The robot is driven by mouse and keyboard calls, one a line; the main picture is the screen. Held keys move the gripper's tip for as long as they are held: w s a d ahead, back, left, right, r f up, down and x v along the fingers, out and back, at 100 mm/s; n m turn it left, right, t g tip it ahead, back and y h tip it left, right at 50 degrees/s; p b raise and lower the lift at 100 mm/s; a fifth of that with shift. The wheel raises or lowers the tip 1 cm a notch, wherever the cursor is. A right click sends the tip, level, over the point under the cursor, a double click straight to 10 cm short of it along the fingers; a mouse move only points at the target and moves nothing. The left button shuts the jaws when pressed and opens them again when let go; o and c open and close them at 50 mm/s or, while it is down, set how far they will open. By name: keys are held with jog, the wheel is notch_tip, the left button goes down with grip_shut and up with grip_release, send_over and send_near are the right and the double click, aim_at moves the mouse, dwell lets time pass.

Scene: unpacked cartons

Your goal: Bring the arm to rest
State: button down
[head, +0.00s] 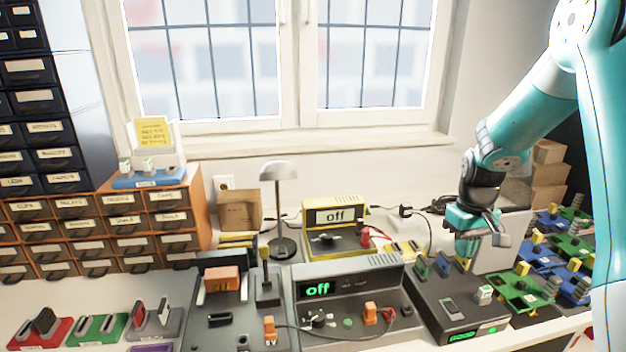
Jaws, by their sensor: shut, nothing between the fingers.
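My teal arm comes in from the right side of the head view. My gripper (466,258) points down over the right part of the bench, with its fingers together and nothing seen between them. It is just above or behind the dark box with a green display (455,312); I cannot tell whether it touches anything there. The fingertips are small and partly blend with the parts behind them.
A grey device reading "off" (347,292) and a yellow device reading "off" (335,228) stand mid-bench. A lamp (279,205) stands behind. Green and blue boards (525,290) lie at right. Drawer cabinets (110,232) fill the left. Cartons (548,172) stack at back right.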

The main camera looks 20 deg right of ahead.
jog(key=s+a+r+n+y, duration=0.1)
jog(key=a+r, duration=0.2)
jog(key=a, duration=0.3)
jog(key=s+a+r+n+t, duration=0.1)
jog(key=a+r+n, duration=0.15)
jog(key=a, duration=0.35)
jog(key=s+a+r+y, duration=0.1)
jog(key=a+r, duration=0.2)
jog(key=a, duration=0.3)
jog(key=s+a+r+n+y, duration=0.1)
jog(key=s+a+r+n, duration=0.1)
jog(key=s+a, duration=0.5)
jog(key=s+a+r+n+y, duration=0.1)
jog(key=s+a+r+n, duration=0.2)
jog(key=s+a, duration=0.4)
jog(key=shift+s+r, duration=0.25)
jog(key=shift+s, duration=0.85)
